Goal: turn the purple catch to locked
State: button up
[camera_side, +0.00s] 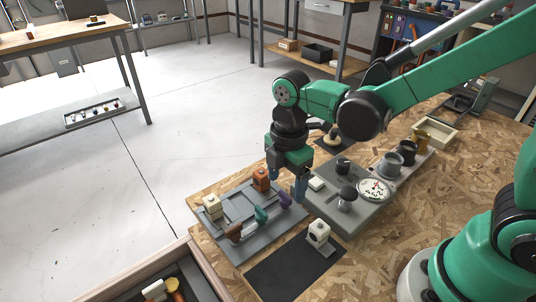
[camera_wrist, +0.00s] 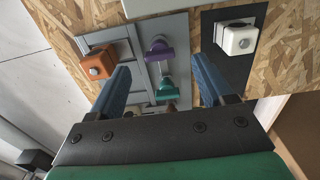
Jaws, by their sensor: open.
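The purple catch (camera_side: 285,199) sits on a grey panel (camera_side: 236,252) at the front left of the wooden table. In the wrist view, the purple catch (camera_wrist: 159,52) shows between my blue fingers, towards their tips, with its knob end pointing up in the picture. My gripper (camera_side: 299,193) is open and empty. In the side view its fingers point down just right of the purple catch. The wrist view shows my gripper (camera_wrist: 160,66) with both fingers apart and clear of the catch.
A teal catch (camera_side: 261,214) and a brown catch (camera_side: 235,233) stand in line beside the purple one. An orange block (camera_side: 261,178) and a cream block (camera_side: 212,206) are on the panel.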

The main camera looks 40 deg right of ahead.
aim_at(286, 195)
jog(key=shift+f, duration=2.05)
grip_shut()
